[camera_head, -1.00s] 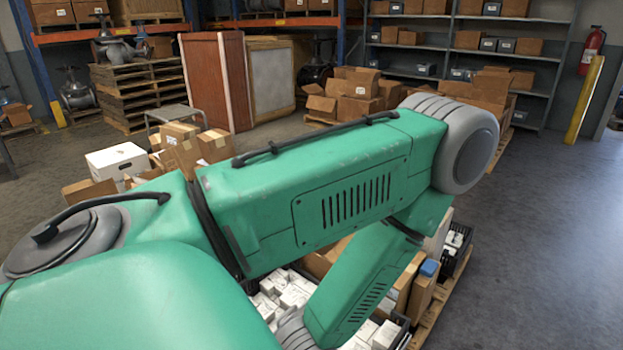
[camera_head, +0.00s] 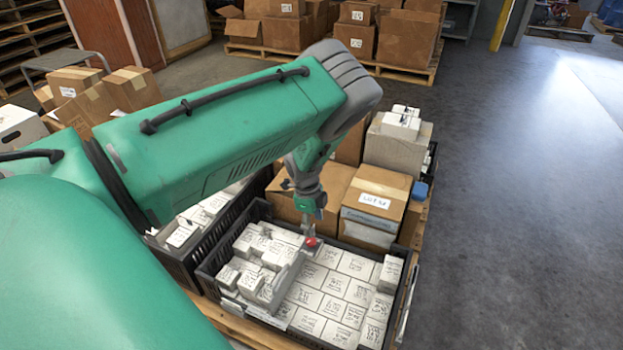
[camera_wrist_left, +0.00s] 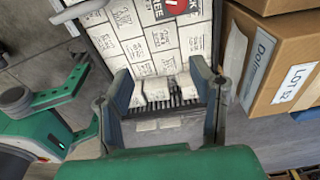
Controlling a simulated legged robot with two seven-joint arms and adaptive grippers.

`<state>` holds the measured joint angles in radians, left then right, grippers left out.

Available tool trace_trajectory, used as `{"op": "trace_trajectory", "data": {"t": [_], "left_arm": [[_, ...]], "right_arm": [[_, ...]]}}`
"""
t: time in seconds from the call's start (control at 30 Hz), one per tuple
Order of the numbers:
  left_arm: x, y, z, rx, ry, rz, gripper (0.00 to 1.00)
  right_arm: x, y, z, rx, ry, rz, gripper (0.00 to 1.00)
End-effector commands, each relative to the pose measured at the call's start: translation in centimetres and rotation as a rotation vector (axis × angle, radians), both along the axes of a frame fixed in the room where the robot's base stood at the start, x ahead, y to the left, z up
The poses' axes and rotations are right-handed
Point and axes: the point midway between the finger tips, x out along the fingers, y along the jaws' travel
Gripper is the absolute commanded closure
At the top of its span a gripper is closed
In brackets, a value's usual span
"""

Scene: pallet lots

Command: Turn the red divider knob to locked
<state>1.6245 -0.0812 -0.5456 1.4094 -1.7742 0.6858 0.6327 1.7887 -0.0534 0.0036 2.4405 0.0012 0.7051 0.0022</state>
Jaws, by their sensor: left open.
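The red knob (camera_head: 311,243) sits at the far end of a light grey divider (camera_head: 287,278) in the black crate of white boxes. My left gripper (camera_head: 308,218) hangs over the crate's far side, and in this view its tip is close above the knob. In the left wrist view the red knob (camera_wrist_left: 172,5) shows at the top edge, partly cut off, with white marking on it. The fingers of my left gripper (camera_wrist_left: 160,74) are apart there, with white boxes and the crate wall behind the gap. The knob is beyond the fingertips, not between them. My right gripper is not seen.
The black crate (camera_head: 222,288) stands on a wooden pallet (camera_head: 250,331). A second crate of boxes (camera_head: 187,262) is on its left. Cardboard cartons (camera_head: 373,205) stand right behind, near the gripper. Open floor (camera_head: 520,200) lies to the right.

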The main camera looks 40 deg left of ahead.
Motion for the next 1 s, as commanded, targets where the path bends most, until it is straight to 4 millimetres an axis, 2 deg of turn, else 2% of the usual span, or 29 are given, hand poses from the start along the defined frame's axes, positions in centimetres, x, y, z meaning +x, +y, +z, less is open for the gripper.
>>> {"op": "trace_trajectory", "data": {"t": [0.03, 0.13, 0.27, 0.37, 0.8, 1.0], "left_arm": [[1.0, 1.1, -0.3, 0.037, 0.006, -0.055, 0.50], [2.1, 2.5, 0.0, 0.094, 0.019, -0.130, 0.50], [2.7, 3.2, -0.2, 0.125, 0.029, -0.169, 0.50], [2.7, 3.1, -1.2, 0.130, 0.031, -0.174, 0.50], [2.7, 3.3, -10.4, 0.124, 0.030, -0.172, 0.50], [2.7, 3.3, -12.8, 0.125, 0.029, -0.172, 0.50]], "right_arm": [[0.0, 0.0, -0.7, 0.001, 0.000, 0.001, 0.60], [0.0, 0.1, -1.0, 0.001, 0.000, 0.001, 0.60], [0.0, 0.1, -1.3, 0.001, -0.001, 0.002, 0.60], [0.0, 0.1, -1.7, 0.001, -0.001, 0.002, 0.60], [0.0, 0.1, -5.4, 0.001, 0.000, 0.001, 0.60], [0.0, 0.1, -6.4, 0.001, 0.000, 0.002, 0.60]]}}
